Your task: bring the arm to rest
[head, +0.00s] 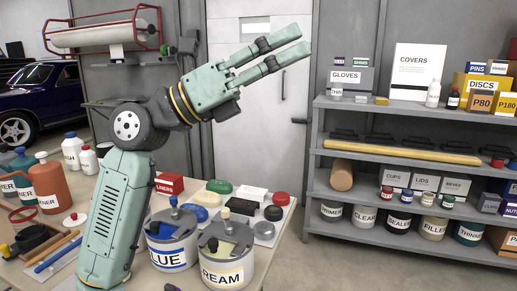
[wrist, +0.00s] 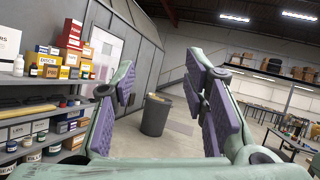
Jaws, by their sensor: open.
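My gripper (head: 284,50) is at the upper middle of the head view, raised above the table and pointing right and slightly up. Its two green fingers are apart with nothing between them. In the wrist view my gripper (wrist: 163,90) shows two fingers with purple pads, spread wide, with only the room beyond between them. My green arm rises from the lower left of the head view, bends at a dark joint and reaches up to the right. It touches nothing that I can see.
A table (head: 284,216) below holds cans, bottles and sanding blocks. A grey shelf unit (head: 400,104) with boxes and tins stands at the right. A door (head: 262,110) is behind my gripper. The wrist view shows a dark bin (wrist: 155,117) on open floor.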

